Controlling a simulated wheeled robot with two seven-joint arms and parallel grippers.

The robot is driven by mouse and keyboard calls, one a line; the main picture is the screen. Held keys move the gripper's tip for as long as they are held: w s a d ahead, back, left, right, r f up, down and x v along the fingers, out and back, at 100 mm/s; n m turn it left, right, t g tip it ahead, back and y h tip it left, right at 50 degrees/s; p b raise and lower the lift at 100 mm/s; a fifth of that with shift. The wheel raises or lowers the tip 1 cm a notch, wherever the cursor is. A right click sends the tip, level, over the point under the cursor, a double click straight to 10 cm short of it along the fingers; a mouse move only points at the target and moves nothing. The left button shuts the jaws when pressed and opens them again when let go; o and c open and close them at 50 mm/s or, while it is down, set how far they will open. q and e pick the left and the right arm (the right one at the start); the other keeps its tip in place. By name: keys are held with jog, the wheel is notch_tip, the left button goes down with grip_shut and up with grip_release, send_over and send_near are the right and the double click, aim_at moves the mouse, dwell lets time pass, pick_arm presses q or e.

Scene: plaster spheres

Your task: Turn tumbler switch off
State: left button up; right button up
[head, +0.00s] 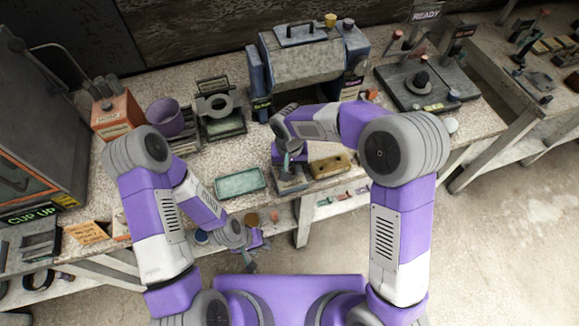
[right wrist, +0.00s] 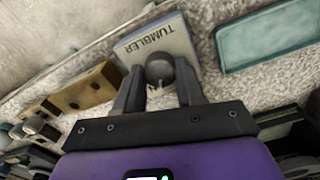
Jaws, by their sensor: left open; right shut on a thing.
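The tumbler switch is a small grey box with a pale plate (right wrist: 171,36) lettered TUMBLER, at the table's front edge. Its base (head: 293,184) shows below my right gripper (head: 287,160) in the head view. In the right wrist view my right gripper (right wrist: 159,88) is shut on a dark round knob (right wrist: 159,66) of the switch, one finger on each side. Which way the switch is set cannot be told. My left gripper (head: 252,262) is open and empty, low in front of the table, apart from the switch.
A teal tray (head: 240,182) lies left of the switch, and it also shows in the right wrist view (right wrist: 268,38). A tan block (head: 330,166) with holes sits right of it. A large grey machine (head: 312,62) stands behind.

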jog(key=n+p, duration=0.1)
jog(key=n, duration=0.5)
jog(key=shift+r, duration=0.1)
jog(key=n+p, duration=0.1)
jog(key=n, duration=0.4)
jog(key=shift+w+n, duration=0.1)
jog(key=shift+n, duration=0.3)
jog(key=o, duration=1)
jog(key=shift+o, duration=0.2)
notch_tip(320, 180, up, 8)
jog(key=shift+f+p, duration=0.25)
jog(key=shift+p, duration=0.55)
